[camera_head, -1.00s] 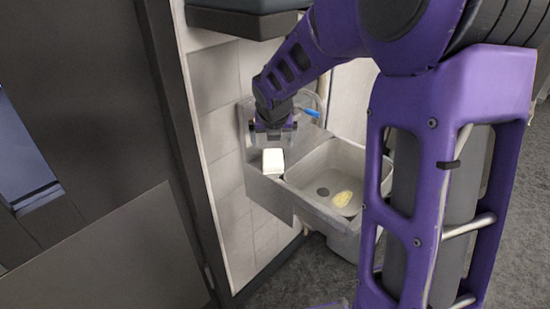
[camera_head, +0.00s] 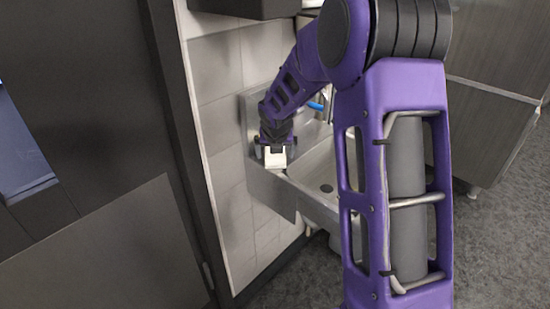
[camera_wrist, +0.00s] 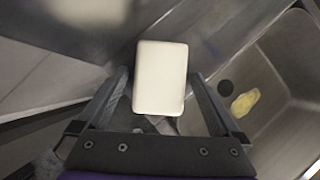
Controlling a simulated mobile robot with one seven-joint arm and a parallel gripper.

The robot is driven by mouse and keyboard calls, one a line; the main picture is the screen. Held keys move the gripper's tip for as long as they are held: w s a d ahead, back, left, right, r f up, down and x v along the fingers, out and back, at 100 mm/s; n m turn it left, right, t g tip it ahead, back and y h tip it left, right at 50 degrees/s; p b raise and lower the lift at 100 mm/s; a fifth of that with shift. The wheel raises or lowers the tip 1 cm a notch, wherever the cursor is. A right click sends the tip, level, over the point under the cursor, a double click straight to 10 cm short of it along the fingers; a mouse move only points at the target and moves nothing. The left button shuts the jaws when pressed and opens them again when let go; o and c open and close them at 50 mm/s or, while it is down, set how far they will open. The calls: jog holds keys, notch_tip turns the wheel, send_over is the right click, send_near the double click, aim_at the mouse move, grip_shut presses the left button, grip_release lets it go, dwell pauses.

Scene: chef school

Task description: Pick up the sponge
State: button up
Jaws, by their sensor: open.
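A white rectangular block with rounded corners (camera_wrist: 160,78), which looks like the sponge, lies on the metal ledge beside the sink basin. It also shows in the head view (camera_head: 274,160), partly covered by my gripper (camera_head: 274,148). In the wrist view my gripper (camera_wrist: 160,88) is open, with one finger on each side of the block. A narrow gap shows on both sides, and the block's far end reaches past the fingertips. A small yellow irregular piece (camera_wrist: 245,102) lies in the basin near the drain.
The metal sink (camera_head: 312,175) is fixed to a tiled wall (camera_head: 222,130), with its basin right of the ledge. A blue-handled tap part (camera_head: 315,106) stands behind my wrist. A dark cabinet (camera_head: 90,150) is at the left.

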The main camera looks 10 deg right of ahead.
jog(key=c, duration=1.4)
jog(key=shift+s+d+r+p, duration=0.1)
jog(key=shift+s+r+p, duration=0.1)
jog(key=shift+r+p, duration=0.4)
notch_tip(320, 180, up, 6)
jog(key=shift+s+d+r+p, duration=0.15)
jog(key=shift+r+p, duration=0.1)
jog(key=shift+p, duration=0.8)
jog(key=s+d+p, duration=0.6)
jog(key=s+d, duration=0.5)
jog(key=s, duration=0.4)
jog(key=shift+s+f, duration=0.3)
jog(key=shift+d, duration=0.1)
